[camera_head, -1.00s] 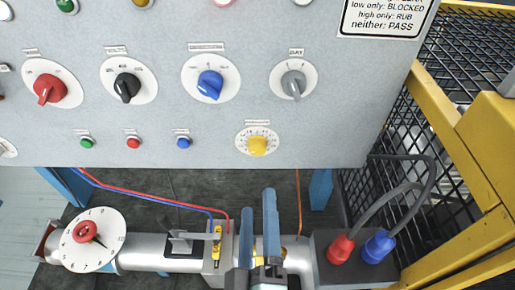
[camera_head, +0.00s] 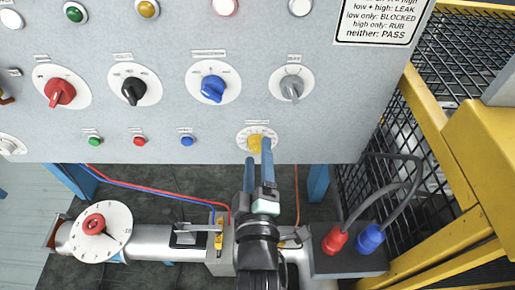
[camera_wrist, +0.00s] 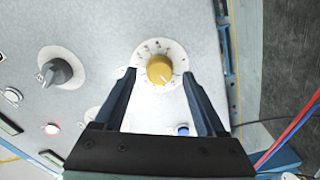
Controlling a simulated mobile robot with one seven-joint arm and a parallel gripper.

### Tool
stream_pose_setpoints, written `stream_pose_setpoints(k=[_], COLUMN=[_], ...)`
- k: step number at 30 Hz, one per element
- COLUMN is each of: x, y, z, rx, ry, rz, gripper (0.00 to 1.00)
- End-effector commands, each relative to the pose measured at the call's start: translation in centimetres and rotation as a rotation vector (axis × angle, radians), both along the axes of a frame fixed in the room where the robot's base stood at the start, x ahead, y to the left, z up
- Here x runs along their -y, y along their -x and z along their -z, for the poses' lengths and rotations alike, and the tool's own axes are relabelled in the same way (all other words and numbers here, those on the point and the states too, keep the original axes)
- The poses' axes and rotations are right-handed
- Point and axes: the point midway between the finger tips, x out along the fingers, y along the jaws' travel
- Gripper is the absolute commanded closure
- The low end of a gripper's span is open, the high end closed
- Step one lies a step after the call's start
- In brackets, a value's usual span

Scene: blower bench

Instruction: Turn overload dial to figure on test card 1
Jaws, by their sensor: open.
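The small yellow dial (camera_head: 255,142) sits on a white scale plate low on the grey panel. In the wrist view the yellow dial (camera_wrist: 159,69) lies ahead of and between my fingertips, with its scale marks around it. Its label and figures are too small to read. My gripper (camera_head: 259,156) is open and empty, just in front of the dial; in the head view a finger overlaps the dial's lower right. In the wrist view my gripper's two fingers (camera_wrist: 165,78) stand on either side of the dial, apparently not touching it. No test card can be identified.
Red, black, blue and grey knobs (camera_head: 292,88) line the panel above, with small buttons (camera_head: 186,141) to the left. A pipe with a round white dial (camera_head: 101,232) runs below. Red and blue plugs (camera_head: 369,239) and a yellow frame (camera_head: 450,150) stand at right.

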Motion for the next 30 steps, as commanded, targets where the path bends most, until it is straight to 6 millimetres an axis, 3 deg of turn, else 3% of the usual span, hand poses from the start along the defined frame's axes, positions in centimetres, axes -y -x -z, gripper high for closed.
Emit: stream_pose_setpoints(k=[6, 14, 26, 30], x=[0.03, 0.0, 0.01, 0.01], y=[-1.27, -1.34, -1.31, -1.31], z=[-0.05, -0.01, -0.02, -0.02], rx=[0.001, 0.001, 0.0, 0.0], ry=[0.0, 0.0, 0.0, 0.0], rz=[0.0, 0.0, 0.0, 0.0], gripper=[0.27, 0.27, 0.97, 1.0])
